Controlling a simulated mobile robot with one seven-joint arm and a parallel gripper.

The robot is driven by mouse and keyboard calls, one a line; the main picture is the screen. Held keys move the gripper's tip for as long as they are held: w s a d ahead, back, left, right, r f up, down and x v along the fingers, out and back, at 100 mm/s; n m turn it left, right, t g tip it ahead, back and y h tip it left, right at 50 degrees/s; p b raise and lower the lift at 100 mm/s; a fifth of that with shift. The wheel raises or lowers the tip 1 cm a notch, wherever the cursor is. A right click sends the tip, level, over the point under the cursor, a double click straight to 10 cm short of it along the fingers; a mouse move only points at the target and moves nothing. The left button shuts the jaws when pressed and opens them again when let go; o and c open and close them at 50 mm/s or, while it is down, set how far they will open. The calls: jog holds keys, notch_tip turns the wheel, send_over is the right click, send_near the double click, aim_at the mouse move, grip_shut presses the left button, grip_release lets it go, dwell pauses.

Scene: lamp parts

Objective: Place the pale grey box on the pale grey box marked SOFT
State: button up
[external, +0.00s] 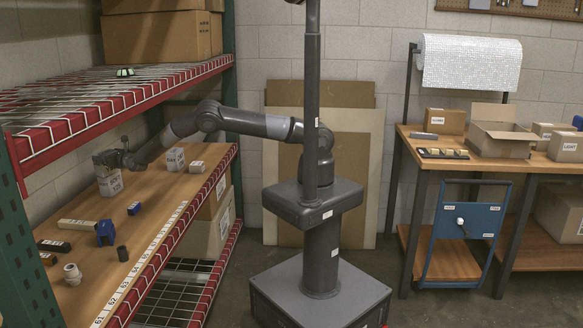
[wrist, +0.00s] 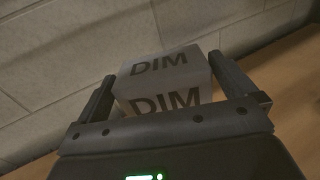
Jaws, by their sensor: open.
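In the wrist view a pale grey box (wrist: 162,84) marked DIM on two faces sits between the fingers of my gripper (wrist: 163,70). The fingers are open on either side of it. In the external view my gripper (external: 121,158) is low over the back left of the wooden shelf, just above a pale grey box (external: 110,185) whose marking is too small to read. Another pale grey marked box (external: 175,159) stands upright farther right on the shelf, apart from my gripper. I cannot tell which box is marked SOFT.
A small light box (external: 197,167) stands beside the right-hand grey box. Blue parts (external: 106,233), a long pale box (external: 77,224), a dark cylinder (external: 122,254) and a white fitting (external: 72,274) lie nearer the front. A wire shelf (external: 90,100) hangs above. The middle of the wood is mostly clear.

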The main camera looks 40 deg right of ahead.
jog(key=v, duration=1)
jog(key=shift+w, duration=0.15)
